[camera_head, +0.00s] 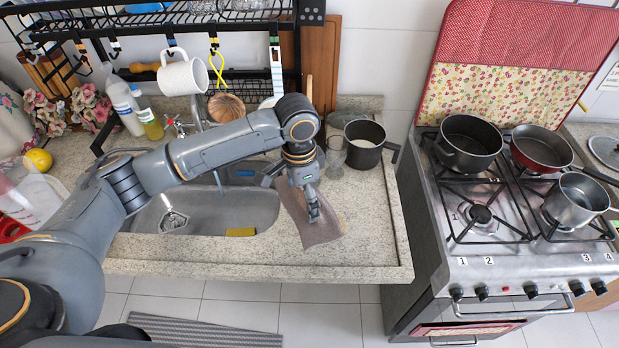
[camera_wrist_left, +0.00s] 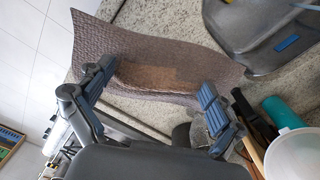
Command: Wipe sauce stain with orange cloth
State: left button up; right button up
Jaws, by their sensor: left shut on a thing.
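A brownish-grey cloth (camera_head: 318,230) lies on the granite counter to the right of the sink; it looks brown rather than orange. My left gripper (camera_head: 312,212) reaches down onto it and is shut on it. In the left wrist view the cloth (camera_wrist_left: 150,32) spreads beyond the fingers of my left gripper (camera_wrist_left: 157,86), with a browner patch of it between them. I cannot make out a sauce stain clearly; the cloth and gripper cover that part of the counter. My right gripper is not in view.
The sink (camera_head: 210,212) is left of the cloth, with a yellow sponge (camera_head: 240,232) at its front edge. A glass (camera_head: 335,158) and a dark pot (camera_head: 364,146) stand behind the cloth. The stove (camera_head: 520,262) is to the right. The counter's front right is clear.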

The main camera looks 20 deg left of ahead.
pick_arm(q)
jog(key=shift+w+a+r+m, duration=0.15)
jog(key=shift+w+r+m, duration=0.05)
jog(key=shift+w+m, duration=0.2)
jog(key=shift+w+a+f+m, duration=0.1)
jog(key=shift+w+m, duration=0.05)
jog(key=shift+m, duration=0.15)
jog(key=shift+f, duration=0.25)
notch_tip(320, 180, down, 4)
jog(key=b, duration=0.4)
jog(key=shift+b, duration=0.4)
jog(key=shift+w+f+b, duration=0.1)
jog(key=shift+f+b, duration=0.25)
jog(key=shift+b, duration=0.2)
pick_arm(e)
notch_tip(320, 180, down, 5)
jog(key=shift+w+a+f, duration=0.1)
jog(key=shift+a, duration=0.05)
pick_arm(q)
jog(key=shift+r, duration=0.1)
